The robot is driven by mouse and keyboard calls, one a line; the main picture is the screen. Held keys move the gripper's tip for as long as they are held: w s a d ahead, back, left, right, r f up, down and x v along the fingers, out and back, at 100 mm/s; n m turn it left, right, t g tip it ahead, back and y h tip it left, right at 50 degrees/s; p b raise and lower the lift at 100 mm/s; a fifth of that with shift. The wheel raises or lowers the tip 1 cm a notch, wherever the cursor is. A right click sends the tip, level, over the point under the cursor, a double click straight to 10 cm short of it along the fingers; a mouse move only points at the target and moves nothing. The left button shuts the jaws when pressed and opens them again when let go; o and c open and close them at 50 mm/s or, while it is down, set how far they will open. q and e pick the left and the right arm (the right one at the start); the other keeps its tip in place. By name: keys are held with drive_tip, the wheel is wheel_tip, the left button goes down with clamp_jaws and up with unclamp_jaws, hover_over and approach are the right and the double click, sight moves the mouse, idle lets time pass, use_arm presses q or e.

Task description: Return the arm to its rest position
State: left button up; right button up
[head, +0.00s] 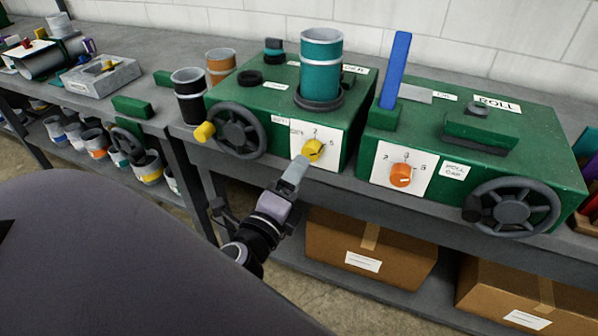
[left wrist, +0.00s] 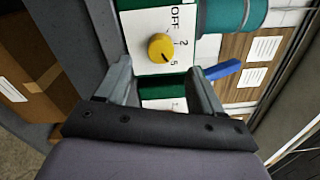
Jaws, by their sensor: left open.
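My left gripper (head: 296,170) is in front of the left green machine (head: 362,110), near its white dial plate. The plate carries a yellow knob (head: 313,151) with marks that read OFF, 2 and 5 in the left wrist view. There the knob (left wrist: 161,47) sits just beyond the two spread fingers (left wrist: 163,82), with nothing between them. The knob's dark mark seems to point toward the 5 side. In the head view the gripper overlaps the lower edge of the plate; I cannot tell whether it touches. My right gripper is not in view.
The right green machine (head: 545,150) has an orange knob (head: 401,175) and a handwheel (head: 511,207). A handwheel (head: 237,130) projects from the left machine. Cardboard boxes (head: 365,245) stand on the shelf below the bench. A blue upright bar (head: 396,70) rises between the machines.

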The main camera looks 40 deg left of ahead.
use_arm(q)
drive_tip(key=shift+s, duration=0.2)
idle(0.5)
drive_tip(key=s+d+f+n+g+h, duration=0.3)
drive_tip(key=f+n, duration=0.5)
drive_tip(key=f, duration=0.3)
drive_tip(key=s+d+f+n+g+h, duration=0.3)
drive_tip(key=s+f+n, duration=0.5)
drive_tip(key=f, duration=0.3)
drive_tip(key=shift+s+d+g, duration=0.2)
drive_tip(key=shift+d+g, duration=0.5)
drive_tip(key=shift+d, duration=0.4)
